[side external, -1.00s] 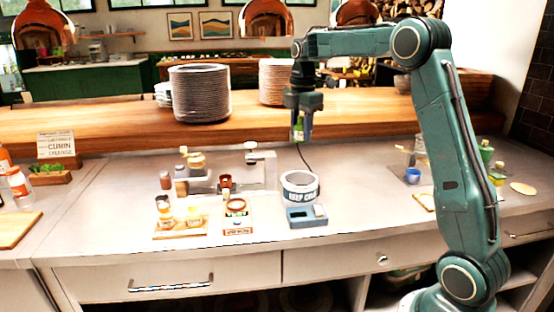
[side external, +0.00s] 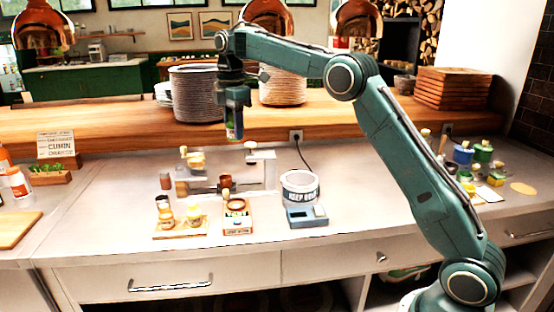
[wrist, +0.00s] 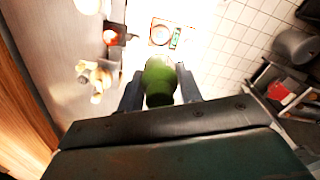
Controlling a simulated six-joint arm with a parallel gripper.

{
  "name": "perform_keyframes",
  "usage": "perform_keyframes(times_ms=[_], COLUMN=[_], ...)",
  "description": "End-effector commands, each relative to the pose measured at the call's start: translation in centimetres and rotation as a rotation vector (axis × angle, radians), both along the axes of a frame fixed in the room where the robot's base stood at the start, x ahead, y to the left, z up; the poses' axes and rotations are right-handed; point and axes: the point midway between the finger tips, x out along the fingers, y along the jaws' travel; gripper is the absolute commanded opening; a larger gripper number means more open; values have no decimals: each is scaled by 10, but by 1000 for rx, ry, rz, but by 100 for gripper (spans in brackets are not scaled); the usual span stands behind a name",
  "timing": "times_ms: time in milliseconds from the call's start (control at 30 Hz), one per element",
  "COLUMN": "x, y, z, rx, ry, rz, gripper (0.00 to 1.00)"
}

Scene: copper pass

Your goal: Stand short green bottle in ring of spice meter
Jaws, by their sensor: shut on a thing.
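My gripper (side external: 234,118) is shut on the short green bottle (wrist: 160,78), which hangs upright between the fingers. In the side view the bottle (side external: 232,131) shows only partly, high above the counter. A small device with a reddish-brown ring (side external: 237,205), which looks like the spice meter, sits on the counter below and nearer the side camera. Its lettering is too small to read. In the wrist view its ring (wrist: 160,35) appears beyond the bottle, apart from it. The bottle's lower end is clear of everything.
A wooden board (side external: 180,231) with small jars lies left of the device. A white lettered tub on a blue base (side external: 300,193) stands to its right. A pale rack (side external: 262,168) with jars is behind. Stacked plates (side external: 199,93) stand on the wooden ledge.

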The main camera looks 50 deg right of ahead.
Motion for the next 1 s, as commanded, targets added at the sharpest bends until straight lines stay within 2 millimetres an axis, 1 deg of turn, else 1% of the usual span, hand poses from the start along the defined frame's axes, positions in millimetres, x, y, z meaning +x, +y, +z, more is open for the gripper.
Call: perform_keyframes(times_ms=[133,333,467,667,867,1000], x=[4,4,4,4,3,3], y=[8,9,9,9,9,9], z=[1,0,-5,-25,-57,-83], rx=[0,0,0,1,0,0], ry=[-1,0,1,3,4,3], rz=[1,0,0,0,0,0], gripper=[11,11,11,11,11,11])
